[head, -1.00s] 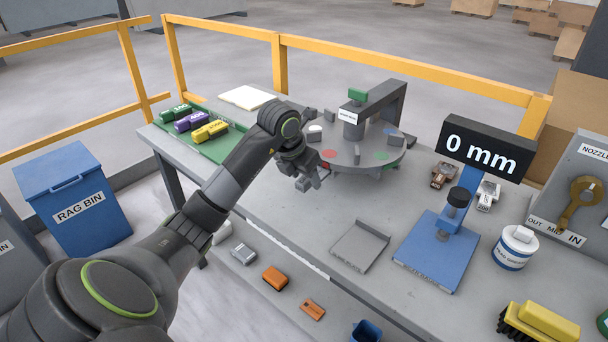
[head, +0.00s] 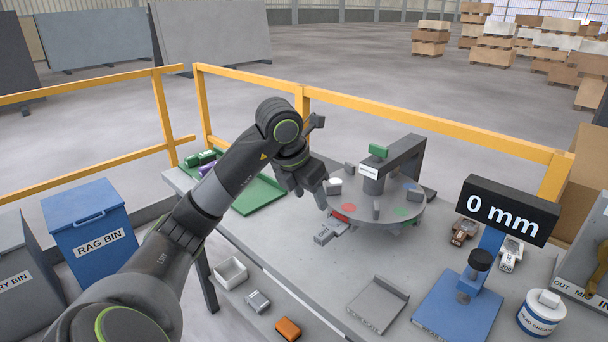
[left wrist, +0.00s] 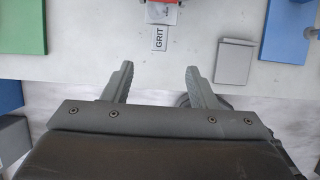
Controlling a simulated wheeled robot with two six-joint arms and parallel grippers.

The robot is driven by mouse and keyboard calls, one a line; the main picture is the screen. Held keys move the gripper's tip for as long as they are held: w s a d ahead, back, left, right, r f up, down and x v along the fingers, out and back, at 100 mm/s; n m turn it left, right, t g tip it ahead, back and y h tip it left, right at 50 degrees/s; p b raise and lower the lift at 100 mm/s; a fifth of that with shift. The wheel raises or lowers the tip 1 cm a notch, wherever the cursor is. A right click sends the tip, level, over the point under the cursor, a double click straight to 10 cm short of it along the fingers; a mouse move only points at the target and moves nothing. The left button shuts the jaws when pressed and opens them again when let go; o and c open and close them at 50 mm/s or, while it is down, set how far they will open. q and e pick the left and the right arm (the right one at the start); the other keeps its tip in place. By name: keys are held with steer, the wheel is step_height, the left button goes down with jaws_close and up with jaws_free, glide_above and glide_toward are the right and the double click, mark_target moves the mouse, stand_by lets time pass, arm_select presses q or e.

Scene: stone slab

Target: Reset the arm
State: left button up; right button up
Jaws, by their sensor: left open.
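My left arm reaches in from the left in the head view. Its gripper (head: 310,187) is above the bench, just left of the round turntable (head: 395,217). In the left wrist view the left gripper (left wrist: 160,84) has its two fingers spread apart with nothing between them. Below and beyond the fingers is the pale bench top (left wrist: 75,75), with a "GRIT" label (left wrist: 159,38) on it. My right gripper is in neither view.
A green tray (head: 258,197) lies behind the arm. A grey plate (head: 377,304), a blue stand (head: 457,308) with a "0 mm" display (head: 506,210) and a white tub (head: 541,315) stand on the right. A yellow rail (head: 430,125) runs behind the bench. A blue rag bin (head: 92,240) is at left.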

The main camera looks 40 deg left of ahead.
arm_select(q)
steer(key=shift+p+v, duration=0.65)
steer(key=shift+v, duration=1.15)
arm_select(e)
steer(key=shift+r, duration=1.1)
